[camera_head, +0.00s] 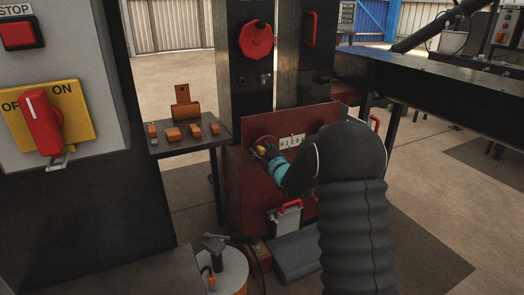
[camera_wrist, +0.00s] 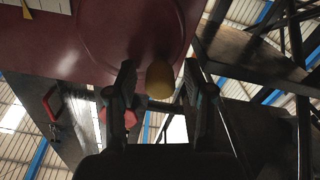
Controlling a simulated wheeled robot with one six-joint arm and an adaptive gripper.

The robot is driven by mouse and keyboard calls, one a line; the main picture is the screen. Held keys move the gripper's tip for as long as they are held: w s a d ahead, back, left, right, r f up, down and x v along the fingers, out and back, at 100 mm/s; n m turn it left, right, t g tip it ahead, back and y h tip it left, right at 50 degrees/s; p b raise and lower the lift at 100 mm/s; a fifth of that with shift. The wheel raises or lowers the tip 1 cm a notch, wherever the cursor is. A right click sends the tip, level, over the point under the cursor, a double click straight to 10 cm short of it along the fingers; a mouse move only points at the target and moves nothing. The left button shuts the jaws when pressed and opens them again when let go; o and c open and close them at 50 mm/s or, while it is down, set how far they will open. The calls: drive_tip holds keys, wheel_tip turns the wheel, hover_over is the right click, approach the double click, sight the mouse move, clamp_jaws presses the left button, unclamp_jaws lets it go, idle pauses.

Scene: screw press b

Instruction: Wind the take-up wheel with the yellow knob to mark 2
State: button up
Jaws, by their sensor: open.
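The dark red take-up wheel (camera_wrist: 115,28) lies against a dark red panel in the wrist view. Its yellow knob (camera_wrist: 160,82) sticks out between the two fingers of my gripper (camera_wrist: 160,88). The gripper is open, with a gap visible between the knob and each finger. In the head view the yellow knob (camera_head: 261,150) shows small at the tip of my gripper (camera_head: 266,155). My arm hides part of the wheel's surroundings there. A white number scale (camera_head: 291,141) is right of the wheel. I cannot read the pointer's exact position.
A red handwheel (camera_head: 256,39) is on the column above the panel. A small shelf (camera_head: 187,139) with orange blocks stands left. A red switch on a yellow plate (camera_head: 80,108) is at far left. A dark beam (camera_head: 445,88) runs right of my arm.

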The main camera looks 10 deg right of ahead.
sight(267, 139)
clamp_jaws()
drive_tip(key=shift+m, duration=0.3)
drive_tip(key=m, duration=0.1)
drive_tip(key=r+m, duration=0.1)
drive_tip(key=shift+w+d+m+b, duration=0.15)
drive_tip(key=shift+d+m+b, duration=0.2)
drive_tip(key=shift+m, duration=0.05)
drive_tip(key=m, duration=0.2)
drive_tip(key=shift+w+d+r+m, duration=0.1)
drive_tip(key=shift+d+r+m, duration=0.2)
drive_tip(key=shift+d, duration=0.1)
drive_tip(key=shift+w+d+r+m+p, duration=0.1)
drive_tip(key=shift+d+m+p, duration=0.25)
drive_tip(key=shift+m, duration=0.65)
drive_tip(key=shift+w+d+r+m+p, duration=0.15)
drive_tip(key=shift+d+m+p, duration=0.15)
drive_tip(key=shift+m, duration=0.7)
drive_tip(key=shift+w+d+f+m+p, duration=0.1)
drive_tip(key=shift+d+m+p, duration=0.25)
drive_tip(key=shift+m, duration=0.65)
